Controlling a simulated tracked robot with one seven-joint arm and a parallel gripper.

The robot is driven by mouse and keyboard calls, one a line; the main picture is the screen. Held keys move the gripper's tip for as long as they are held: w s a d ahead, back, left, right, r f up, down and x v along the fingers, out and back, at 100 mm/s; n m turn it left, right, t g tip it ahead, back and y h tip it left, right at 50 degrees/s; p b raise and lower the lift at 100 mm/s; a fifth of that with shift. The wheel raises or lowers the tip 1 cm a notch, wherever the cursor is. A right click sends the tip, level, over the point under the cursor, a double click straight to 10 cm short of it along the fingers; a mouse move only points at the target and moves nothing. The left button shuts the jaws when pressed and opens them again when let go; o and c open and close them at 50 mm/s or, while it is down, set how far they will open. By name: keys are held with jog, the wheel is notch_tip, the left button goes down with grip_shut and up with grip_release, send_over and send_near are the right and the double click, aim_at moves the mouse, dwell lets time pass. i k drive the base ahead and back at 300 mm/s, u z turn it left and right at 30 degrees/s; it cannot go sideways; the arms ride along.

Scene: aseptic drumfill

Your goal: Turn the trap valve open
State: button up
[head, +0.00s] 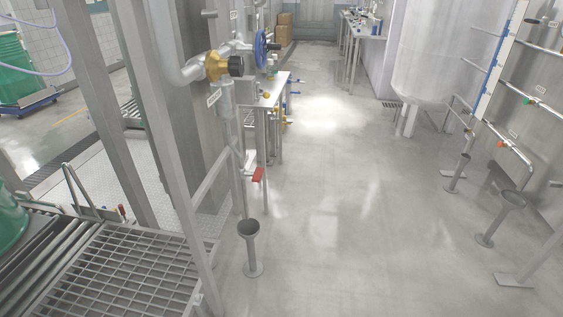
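A small valve with a red lever handle (258,175) sits on a thin vertical pipe left of the picture's middle. I cannot read any label that names it as the trap valve. Above it, a grey cylindrical body (226,98) hangs on the same line, with a white tag (213,97) beside it. The lever's exact angle to the pipe is too small to tell. My gripper is not in view.
A brass valve with a black knob (236,66) and a blue handwheel (261,46) are higher up. A steel post (165,150) and a grating (110,270) stand at the left. The floor (350,200) in the middle is clear.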

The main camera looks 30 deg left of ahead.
aim_at(257, 174)
jog(key=z, duration=0.35)
jog(key=i, duration=0.35)
jog(key=u, duration=2)
jog(key=k, duration=0.9)
jog(key=u, duration=0.15)
jog(key=i, duration=0.95)
jog(key=z, duration=0.1)
